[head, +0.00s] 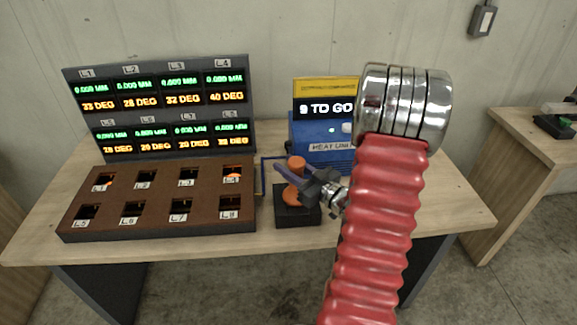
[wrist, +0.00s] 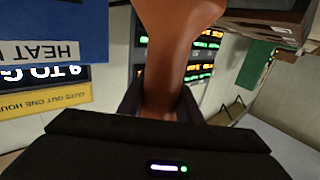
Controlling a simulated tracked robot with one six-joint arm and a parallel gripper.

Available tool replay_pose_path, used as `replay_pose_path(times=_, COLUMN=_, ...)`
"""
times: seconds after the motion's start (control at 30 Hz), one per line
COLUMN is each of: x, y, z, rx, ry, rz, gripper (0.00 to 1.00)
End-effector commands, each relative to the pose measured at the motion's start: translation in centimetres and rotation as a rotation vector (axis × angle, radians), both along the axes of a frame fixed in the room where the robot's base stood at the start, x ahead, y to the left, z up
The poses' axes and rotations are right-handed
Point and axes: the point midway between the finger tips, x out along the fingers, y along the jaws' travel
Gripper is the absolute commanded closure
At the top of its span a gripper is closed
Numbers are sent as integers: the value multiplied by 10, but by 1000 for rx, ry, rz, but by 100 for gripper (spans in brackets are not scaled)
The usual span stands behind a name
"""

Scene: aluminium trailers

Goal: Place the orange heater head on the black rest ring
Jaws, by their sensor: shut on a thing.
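The orange heater head (head: 297,163) stands roughly upright just above or on a black block (head: 298,217) at the table's front middle. My gripper (head: 290,181) is shut on its narrow middle, coming in from the right. In the wrist view the orange heater head (wrist: 178,20) flares out from the jaws (wrist: 160,100), and that picture is upside down. The black rest ring cannot be told apart from the black block; the heater head and fingers cover the block's top. Whether the heater head touches it I cannot tell.
The blue heat unit (head: 310,132) with its "9 TO GO" sign (head: 326,107) stands close behind. A brown panel (head: 155,205) with several labelled square holes lies left, before a display board (head: 160,110). My red arm hides the table's right part.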

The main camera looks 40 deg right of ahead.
Motion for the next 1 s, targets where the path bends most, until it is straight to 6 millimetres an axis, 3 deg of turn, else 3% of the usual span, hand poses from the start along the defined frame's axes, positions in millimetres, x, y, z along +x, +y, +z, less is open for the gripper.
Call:
replay_pose_path(times=0.27, x=0, y=0, z=-1, rx=-1, ry=-2, rz=0, gripper=100)
replay_pose_path(times=0.3, x=0, y=0, z=-2, rx=0, ry=0, rz=0, gripper=66)
replay_pose_path(times=0.53, x=0, y=0, z=-1, rx=0, ry=0, rz=0, gripper=50)
replay_pose_path(times=1.0, x=-8, y=-1, z=0, rx=0, ry=1, rz=-2, gripper=50)
